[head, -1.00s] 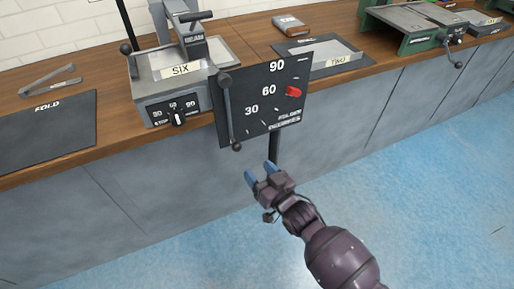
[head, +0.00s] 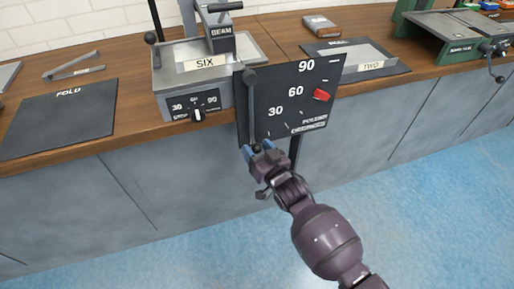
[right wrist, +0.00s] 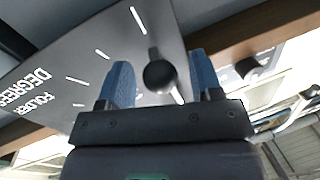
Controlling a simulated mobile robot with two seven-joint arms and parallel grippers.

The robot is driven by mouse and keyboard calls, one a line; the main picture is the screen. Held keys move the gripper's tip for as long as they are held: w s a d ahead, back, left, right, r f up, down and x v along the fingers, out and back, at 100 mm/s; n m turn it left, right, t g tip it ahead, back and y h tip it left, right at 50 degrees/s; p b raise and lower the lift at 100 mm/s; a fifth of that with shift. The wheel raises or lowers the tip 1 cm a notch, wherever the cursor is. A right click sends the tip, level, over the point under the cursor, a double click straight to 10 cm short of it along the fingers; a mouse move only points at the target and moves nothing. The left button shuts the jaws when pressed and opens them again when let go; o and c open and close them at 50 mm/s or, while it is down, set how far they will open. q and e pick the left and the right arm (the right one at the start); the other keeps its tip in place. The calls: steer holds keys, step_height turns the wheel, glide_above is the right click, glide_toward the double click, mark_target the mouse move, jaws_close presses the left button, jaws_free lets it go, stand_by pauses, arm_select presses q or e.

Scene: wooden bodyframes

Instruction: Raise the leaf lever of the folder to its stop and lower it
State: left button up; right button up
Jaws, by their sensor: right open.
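The folder (head: 180,80) stands on the bench with a plate marked SIX, a BEAM block and a knob dial. My right gripper (head: 257,148) is open at that ball. In the right wrist view, the dark ball (right wrist: 160,76) shows between the two blue fingertips (right wrist: 160,82); contact is unclear. My left gripper is not in view.
A dark FOLD mat (head: 60,118) and a metal tool (head: 73,66) lie left on the wooden bench. The floor in front is clear.

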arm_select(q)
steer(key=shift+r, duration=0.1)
arm_select(e)
steer(key=shift+w+a, duration=0.1)
steer(key=shift+w, duration=0.1)
jaws_close()
steer(key=shift+w+d+r+n+p, duration=0.15)
steer(key=shift+d+n+p, duration=0.05)
steer(key=shift+d, duration=0.15)
steer(key=shift+w+d+r+n+p, duration=0.1)
steer(key=shift+d+n+p, duration=0.1)
steer(key=shift+d, duration=0.15)
arm_select(q)
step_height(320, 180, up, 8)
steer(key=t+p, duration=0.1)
steer(key=p, duration=0.7)
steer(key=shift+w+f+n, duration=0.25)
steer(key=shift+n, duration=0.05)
arm_select(e)
steer(key=w+d+r+n+h, duration=0.1)
steer(key=w+d+r+n, duration=0.1)
steer(key=d+r+n, duration=0.3)
steer(key=w+d+r+n+g+h, duration=0.1)
steer(key=d+r+n, duration=0.3)
steer(key=d, duration=0.6)
steer(key=shift+w+d+r+n, duration=0.15)
steer(key=shift+w+r+n, duration=0.3)
steer(key=shift+w, duration=0.45)
steer(key=shift+f+h, duration=0.1)
steer(key=shift+h, duration=0.2)
